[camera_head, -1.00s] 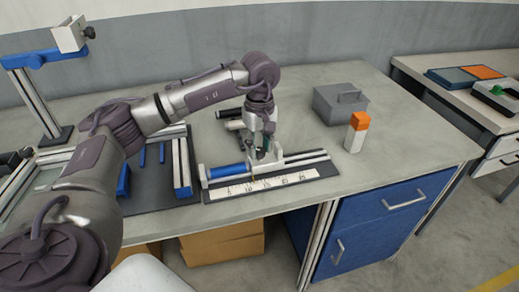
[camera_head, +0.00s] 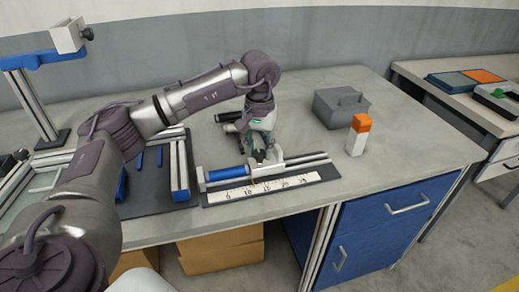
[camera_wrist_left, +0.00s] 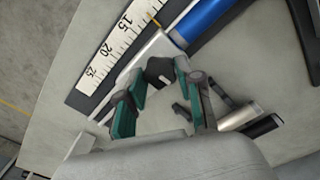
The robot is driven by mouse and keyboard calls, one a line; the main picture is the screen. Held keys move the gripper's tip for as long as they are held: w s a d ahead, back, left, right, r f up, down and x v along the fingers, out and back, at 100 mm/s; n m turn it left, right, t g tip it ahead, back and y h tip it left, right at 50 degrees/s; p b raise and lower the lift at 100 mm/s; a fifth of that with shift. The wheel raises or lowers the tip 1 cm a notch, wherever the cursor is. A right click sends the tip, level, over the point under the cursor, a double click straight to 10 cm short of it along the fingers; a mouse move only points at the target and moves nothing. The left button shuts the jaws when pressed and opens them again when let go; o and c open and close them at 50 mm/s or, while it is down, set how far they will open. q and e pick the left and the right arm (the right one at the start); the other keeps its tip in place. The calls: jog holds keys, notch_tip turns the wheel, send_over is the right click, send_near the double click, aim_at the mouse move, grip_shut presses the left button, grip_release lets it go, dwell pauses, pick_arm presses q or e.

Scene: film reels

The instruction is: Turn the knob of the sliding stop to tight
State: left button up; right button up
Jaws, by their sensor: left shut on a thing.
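The ruler gauge with the sliding stop lies near the table's front edge. Its white scale (camera_head: 265,187) faces me, and a blue cylinder (camera_head: 226,173) sits at its left end. My left gripper (camera_head: 260,157) points down over the rail, shut on the stop's knob. In the left wrist view the dark knob (camera_wrist_left: 160,70) sits between the green-and-grey fingers (camera_wrist_left: 160,78). I cannot read how the knob is turned. My right gripper is not in view.
A grey box with a handle (camera_head: 340,107) and a white bottle with an orange cap (camera_head: 358,134) stand to the right. A dark tray with blue bars (camera_head: 153,180) lies to the left. Black and silver tools lie behind the gripper.

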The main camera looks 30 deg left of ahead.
aim_at(259, 152)
pick_arm(q)
jog(key=shift+w+r+m, duration=0.1)
jog(key=shift+r+m, duration=0.05)
jog(key=shift+m, duration=0.35)
jog(key=o, duration=1.2)
jog(key=shift+c, duration=0.2)
notch_tip(259, 152, up, 12)
